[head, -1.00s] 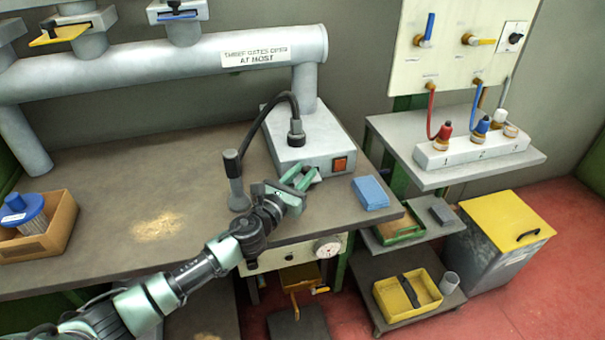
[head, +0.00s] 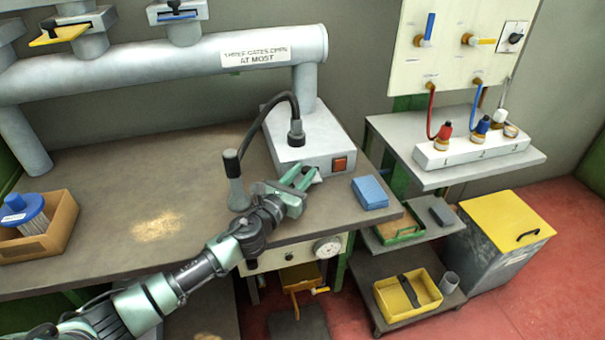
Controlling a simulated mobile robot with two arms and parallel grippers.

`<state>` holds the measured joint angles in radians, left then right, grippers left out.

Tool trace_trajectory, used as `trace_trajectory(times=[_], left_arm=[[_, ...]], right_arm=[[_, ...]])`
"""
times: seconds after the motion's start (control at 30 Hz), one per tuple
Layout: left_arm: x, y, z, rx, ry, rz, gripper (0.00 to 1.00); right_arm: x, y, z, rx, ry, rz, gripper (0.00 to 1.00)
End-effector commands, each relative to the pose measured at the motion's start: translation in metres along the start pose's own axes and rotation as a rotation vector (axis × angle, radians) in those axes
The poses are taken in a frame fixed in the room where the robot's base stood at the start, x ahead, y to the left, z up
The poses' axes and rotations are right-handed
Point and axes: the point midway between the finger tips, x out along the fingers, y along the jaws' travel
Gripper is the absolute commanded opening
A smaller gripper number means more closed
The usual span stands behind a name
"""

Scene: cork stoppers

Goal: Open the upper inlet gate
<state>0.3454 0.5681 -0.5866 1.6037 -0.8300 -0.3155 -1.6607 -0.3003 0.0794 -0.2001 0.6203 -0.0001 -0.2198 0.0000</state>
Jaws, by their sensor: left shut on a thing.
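Two gates show on the grey duct at the top left: one with a yellow plate (head: 58,37) and one with a white-and-blue body and dark handle (head: 177,10). I cannot tell which, if either, is the upper inlet gate. My left gripper (head: 310,178) is far from both, at the front of the light grey box (head: 290,145) on the bench. Its green fingers are shut on a small pale grey piece (head: 319,177) at the box's front, left of and below the orange switch (head: 340,163). The fingers hide most of that piece. My right gripper is out of view.
A blue block (head: 370,192) lies right of the gripper. A cardboard box with a blue-capped filter (head: 25,212) is at the left. The bench middle (head: 120,195) is mostly clear.

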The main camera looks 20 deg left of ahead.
Motion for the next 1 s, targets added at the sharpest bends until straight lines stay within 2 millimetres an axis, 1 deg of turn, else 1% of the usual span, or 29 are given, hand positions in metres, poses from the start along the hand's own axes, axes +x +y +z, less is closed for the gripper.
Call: trace_trajectory(times=[0.07,0.13,0.3,0.4,0.7,0.73,0.77,1.0], left_arm=[[-0.001,-0.001,0.0,0.0,0.001,0.0,0.0],[-0.006,-0.006,0.0,0.0,0.003,-0.002,0.0],[-0.028,-0.029,0.001,-0.002,0.004,-0.004,0.0],[-0.036,-0.036,0.0,-0.001,0.003,-0.002,0.0],[-0.038,-0.038,0.0,0.0,0.0,0.0,0.0],[-0.037,-0.038,0.0,0.0,0.0,0.0,0.29],[-0.037,-0.037,0.0,0.0,0.0,0.0,0.36],[-0.037,-0.037,0.0,0.0,0.0,0.0,0.36]], right_arm=[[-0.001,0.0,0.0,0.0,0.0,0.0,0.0],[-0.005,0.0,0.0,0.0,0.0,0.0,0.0],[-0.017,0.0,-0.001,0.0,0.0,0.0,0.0],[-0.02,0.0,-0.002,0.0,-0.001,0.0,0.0],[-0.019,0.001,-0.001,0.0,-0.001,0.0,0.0],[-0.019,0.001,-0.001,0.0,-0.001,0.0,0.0],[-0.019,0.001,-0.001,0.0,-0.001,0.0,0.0],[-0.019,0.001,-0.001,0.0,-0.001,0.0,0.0]])
